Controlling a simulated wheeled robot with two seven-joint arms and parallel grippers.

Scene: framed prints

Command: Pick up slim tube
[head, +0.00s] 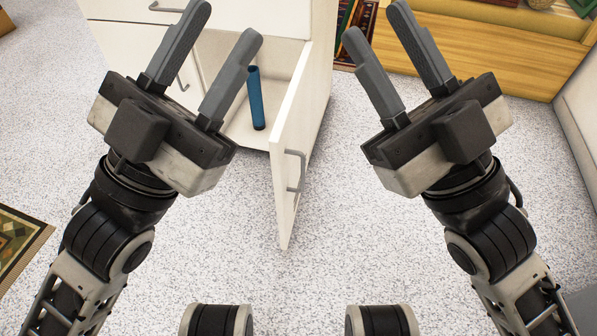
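The slim tube (256,98) is blue and stands upright on the floor of an open white cabinet (233,128). My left gripper (222,24) is open and empty, its fingers pointing up the picture. My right gripper (375,22) is open and empty, to the right of the cabinet door and away from the tube.
The cabinet's open door (297,150) juts toward me between my two arms, with a grey handle (295,171). A wooden unit (500,55) stands at the back right. A patterned rug (20,240) lies at the left. The speckled floor in front is clear.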

